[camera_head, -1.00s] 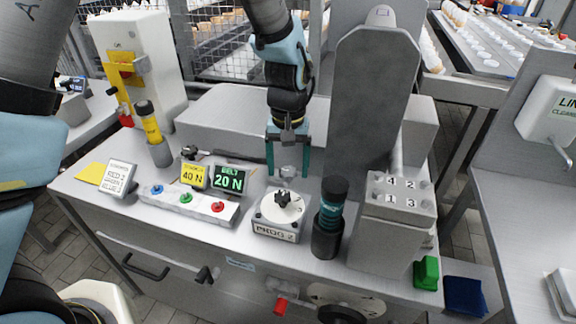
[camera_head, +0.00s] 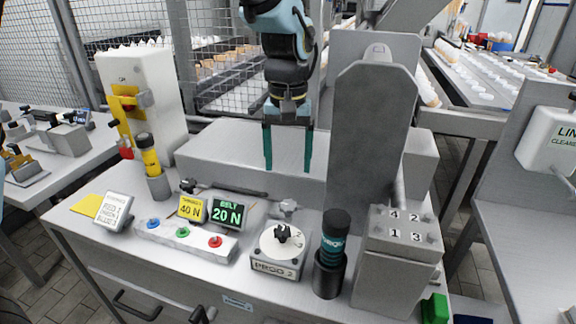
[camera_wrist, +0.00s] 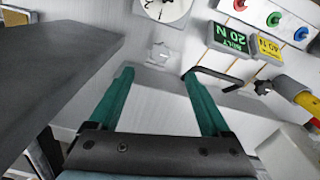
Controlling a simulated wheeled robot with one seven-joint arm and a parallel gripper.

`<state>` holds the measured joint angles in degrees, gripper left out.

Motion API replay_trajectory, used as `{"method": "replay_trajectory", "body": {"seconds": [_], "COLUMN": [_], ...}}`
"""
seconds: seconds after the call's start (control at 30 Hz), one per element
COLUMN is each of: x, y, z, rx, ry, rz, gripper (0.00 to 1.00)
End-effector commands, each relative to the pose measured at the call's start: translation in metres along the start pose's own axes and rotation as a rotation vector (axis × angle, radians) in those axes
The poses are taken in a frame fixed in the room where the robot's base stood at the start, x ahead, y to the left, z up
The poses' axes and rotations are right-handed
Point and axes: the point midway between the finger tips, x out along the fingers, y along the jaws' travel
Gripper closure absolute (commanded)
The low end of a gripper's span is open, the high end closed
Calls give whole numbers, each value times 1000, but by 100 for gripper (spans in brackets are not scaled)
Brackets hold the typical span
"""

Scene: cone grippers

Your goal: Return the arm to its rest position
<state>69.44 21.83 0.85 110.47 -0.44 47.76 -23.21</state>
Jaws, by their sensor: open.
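My gripper (camera_head: 288,168) hangs pointing down above the workbench (camera_head: 75,225), in front of the low grey box at the back. Its two green fingers are apart with nothing between them. It also shows in the wrist view (camera_wrist: 158,75), with both fingers spread over grey surface. The white dial (camera_head: 281,243) marked PROG 2 stands in front of and below the gripper. A small grey knob (camera_head: 288,208) sits on the bench just behind the dial, below the fingertips and apart from them.
A tall grey panel (camera_head: 372,140) rises right of the gripper. A dark teal-banded cylinder (camera_head: 333,240) stands in a holder right of the dial. A button strip (camera_head: 185,240) and two displays, 40 N (camera_head: 191,208) and 20 N (camera_head: 228,212), lie left. A mesh fence (camera_head: 235,45) stands behind.

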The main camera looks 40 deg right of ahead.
Motion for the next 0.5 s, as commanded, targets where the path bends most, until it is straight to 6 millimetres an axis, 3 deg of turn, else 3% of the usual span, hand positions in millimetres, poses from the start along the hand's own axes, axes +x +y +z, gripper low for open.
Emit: {"method": "replay_trajectory", "body": {"seconds": [0.4, 0.5], "x": [0, 0], "y": [-1, -14], "z": [0, -1], "rx": [-1, -19], "ry": [0, 2], "rz": [0, 1], "gripper": [19, 19]}}
